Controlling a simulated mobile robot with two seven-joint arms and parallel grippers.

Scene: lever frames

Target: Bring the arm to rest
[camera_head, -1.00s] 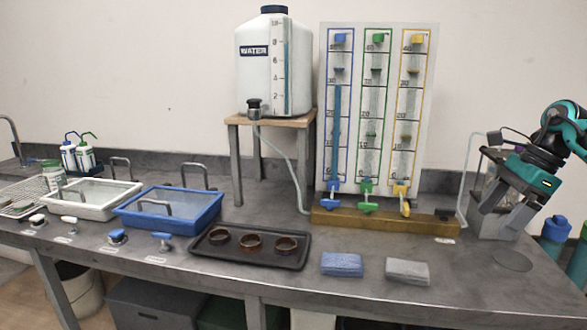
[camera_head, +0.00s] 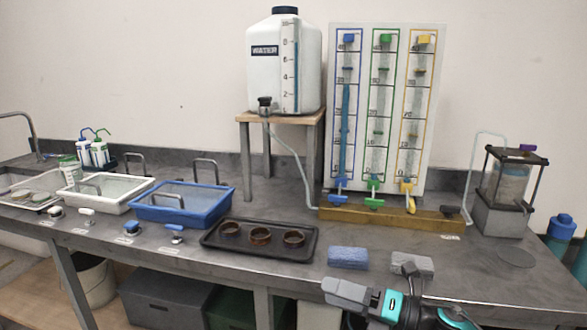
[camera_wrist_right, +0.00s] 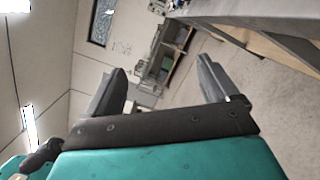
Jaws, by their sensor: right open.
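My right gripper (camera_head: 345,295) is low at the front edge of the bench in the head view, with its grey fingers pointing left. It is just in front of the blue sponge (camera_head: 348,258) and the grey sponge (camera_head: 412,264), and part of it overlaps the grey sponge in the picture. In the right wrist view the two fingers of the right gripper (camera_wrist_right: 160,85) stand wide apart with nothing between them. Beyond them are the room's floor and distant furniture. My left gripper does not show.
A black tray (camera_head: 213,241) with three brown rings lies left of the sponges. A blue basin (camera_head: 222,219) and a white basin (camera_head: 68,205) are farther left. The water tank (camera_head: 284,75), the tube panel (camera_head: 335,150) and a clear container device (camera_head: 510,185) stand behind.

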